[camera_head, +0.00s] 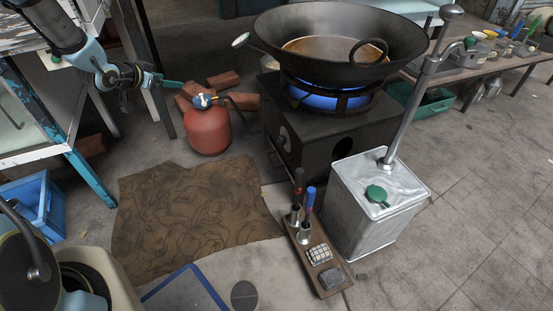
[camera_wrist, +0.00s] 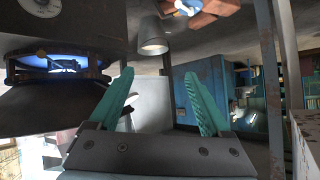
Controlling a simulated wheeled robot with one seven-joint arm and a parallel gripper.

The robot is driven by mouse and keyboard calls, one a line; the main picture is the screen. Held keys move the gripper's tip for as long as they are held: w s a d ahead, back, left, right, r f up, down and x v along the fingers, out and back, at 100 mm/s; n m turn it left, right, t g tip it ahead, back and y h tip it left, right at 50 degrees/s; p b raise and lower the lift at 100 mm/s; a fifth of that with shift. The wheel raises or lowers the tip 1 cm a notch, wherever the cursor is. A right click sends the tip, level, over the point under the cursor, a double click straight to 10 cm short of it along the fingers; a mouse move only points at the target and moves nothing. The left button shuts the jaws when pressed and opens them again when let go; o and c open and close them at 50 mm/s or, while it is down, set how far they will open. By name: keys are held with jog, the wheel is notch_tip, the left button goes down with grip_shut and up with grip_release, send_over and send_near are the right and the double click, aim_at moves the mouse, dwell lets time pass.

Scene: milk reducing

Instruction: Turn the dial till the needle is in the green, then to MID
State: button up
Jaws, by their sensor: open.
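A dial plate (camera_wrist: 40,25) also shows at the upper left of the wrist view, where the scene looks upside down. Its setting marks are too small to read. My gripper (camera_head: 178,84) is at the upper left, apart from the stove. In the wrist view its teal fingers (camera_wrist: 160,100) are spread with nothing between them.
A red gas cylinder (camera_head: 208,130) with a valve on top stands near my gripper, with bricks (camera_head: 222,80) behind. The wok (camera_head: 340,45) sits over blue flames (camera_head: 325,97). A metal tin (camera_head: 370,205) and tool holder (camera_head: 318,255) stand before the stove. A brown mat (camera_head: 195,215) covers clear floor.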

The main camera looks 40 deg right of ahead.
jog(key=s+d+f+m+g+h+b, duration=0.2)
jog(key=s+d+f+b, duration=0.1)
jog(key=d+f+b, duration=0.4)
jog(key=s+d+f+m+g+h+b, duration=0.2)
jog(key=s+d+f+b, duration=0.15)
jog(key=f, duration=0.65)
jog(key=m+g+h+b, duration=0.3)
jog(key=m+g+b, duration=0.1)
jog(key=g+b, duration=0.4)
send_near(279, 142)
jog(key=shift+t, duration=0.7)
jog(key=b+x, duration=0.1)
jog(key=x, duration=0.1)
jog(key=b+x, duration=0.2)
jog(key=x, duration=0.1)
jog(key=b+x, duration=0.1)
jog(key=x, duration=0.1)
jog(key=shift+s+d+r+b, duration=0.1)
jog(key=shift+s+b, duration=0.3)
jog(key=shift+x, duration=0.8)
jog(key=shift+r, duration=0.2)
grip_shut()
